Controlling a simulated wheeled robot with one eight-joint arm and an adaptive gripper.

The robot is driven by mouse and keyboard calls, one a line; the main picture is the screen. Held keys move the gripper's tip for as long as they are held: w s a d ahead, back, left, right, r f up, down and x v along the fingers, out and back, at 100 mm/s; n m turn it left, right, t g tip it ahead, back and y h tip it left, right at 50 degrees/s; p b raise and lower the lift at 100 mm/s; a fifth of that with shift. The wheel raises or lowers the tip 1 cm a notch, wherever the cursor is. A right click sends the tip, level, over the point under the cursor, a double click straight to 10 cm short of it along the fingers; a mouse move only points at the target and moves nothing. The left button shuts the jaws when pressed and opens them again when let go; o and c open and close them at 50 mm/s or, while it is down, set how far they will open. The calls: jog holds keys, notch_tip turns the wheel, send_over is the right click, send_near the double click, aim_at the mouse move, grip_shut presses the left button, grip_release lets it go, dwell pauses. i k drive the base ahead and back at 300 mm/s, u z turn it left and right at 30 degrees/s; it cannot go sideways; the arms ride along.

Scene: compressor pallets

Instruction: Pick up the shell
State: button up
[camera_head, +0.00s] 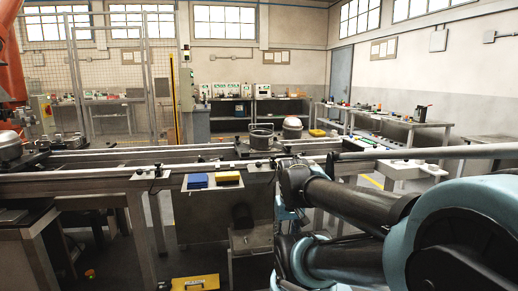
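A pale dome-shaped part (292,125) stands just behind and right of the middle shell. My arm reaches in from the right, in front of the line. My gripper cannot be made out, and nothing touches the middle shell.
The conveyor (110,161) runs across the view. A yellow case (195,283) lies low in front. Benches (420,125) stand at the back right; a mesh fence (110,60) stands at the left.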

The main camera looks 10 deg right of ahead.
aim_at(261, 140)
jog(key=z, duration=0.45)
jog(key=i, duration=1.05)
jog(key=u, duration=0.05)
